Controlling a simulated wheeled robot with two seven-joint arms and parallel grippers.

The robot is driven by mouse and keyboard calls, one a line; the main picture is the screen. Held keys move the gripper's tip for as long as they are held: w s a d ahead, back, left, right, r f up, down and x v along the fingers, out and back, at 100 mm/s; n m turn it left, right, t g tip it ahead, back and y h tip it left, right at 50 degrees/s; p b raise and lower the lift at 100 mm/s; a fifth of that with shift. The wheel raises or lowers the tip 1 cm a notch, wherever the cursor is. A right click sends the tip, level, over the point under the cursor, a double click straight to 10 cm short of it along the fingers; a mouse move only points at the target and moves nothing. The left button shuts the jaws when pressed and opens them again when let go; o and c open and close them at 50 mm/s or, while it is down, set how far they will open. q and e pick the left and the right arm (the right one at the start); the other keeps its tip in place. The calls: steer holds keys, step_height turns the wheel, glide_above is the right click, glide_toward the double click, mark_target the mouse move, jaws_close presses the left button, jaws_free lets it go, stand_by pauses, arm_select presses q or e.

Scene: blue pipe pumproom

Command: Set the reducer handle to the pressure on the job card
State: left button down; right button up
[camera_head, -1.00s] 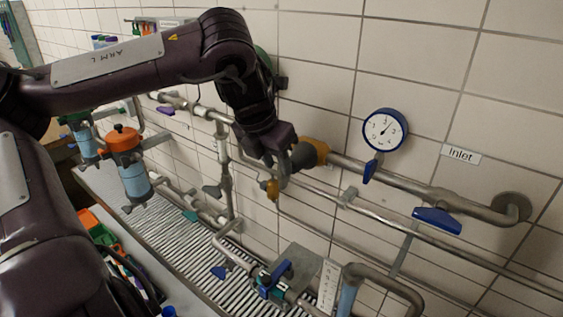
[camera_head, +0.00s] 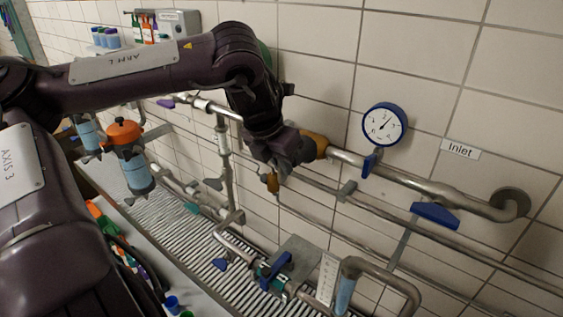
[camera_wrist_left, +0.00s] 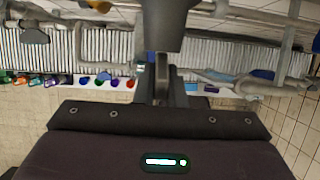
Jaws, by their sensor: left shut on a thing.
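The brass reducer body (camera_head: 316,145) sits on the wall pipe, left of the gauge. Its dark grey handle is mostly hidden by my left gripper (camera_head: 290,158) in the head view. In the left wrist view, a dark grey cylinder, which looks like the handle (camera_wrist_left: 168,25), is at the fingers of my left gripper (camera_wrist_left: 163,80). This gripper is shut on it. The round gauge (camera_head: 385,124) has a blue rim and a white dial, its needle pointing up and right; its numbers are too small to read. I cannot make out a job card. My right gripper is not seen.
A blue lever (camera_head: 371,162) hangs under the gauge, and another (camera_head: 436,216) is on the pipe below the "Inlet" label (camera_head: 460,149). A filter with an orange cap (camera_head: 124,132) stands left. Lower pipes, a blue-handled valve (camera_head: 275,270) and a slatted grate (camera_head: 190,232) lie below.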

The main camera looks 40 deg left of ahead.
arm_select(q)
steer(key=shift+y, duration=0.3)
steer(key=shift+d+f+m+y+b, duration=0.2)
steer(key=shift+m+y+b, duration=0.2)
steer(key=shift+y+b, duration=0.7)
steer(key=shift+w+y+b, duration=0.1)
steer(key=shift+y+b, duration=0.9)
steer(key=shift+d+r+m+g+y+b, duration=0.15)
steer(key=shift+m+g+y+b, duration=0.15)
steer(key=shift+y+b, duration=0.45)
steer(key=c, duration=1.5)
jaws_free()
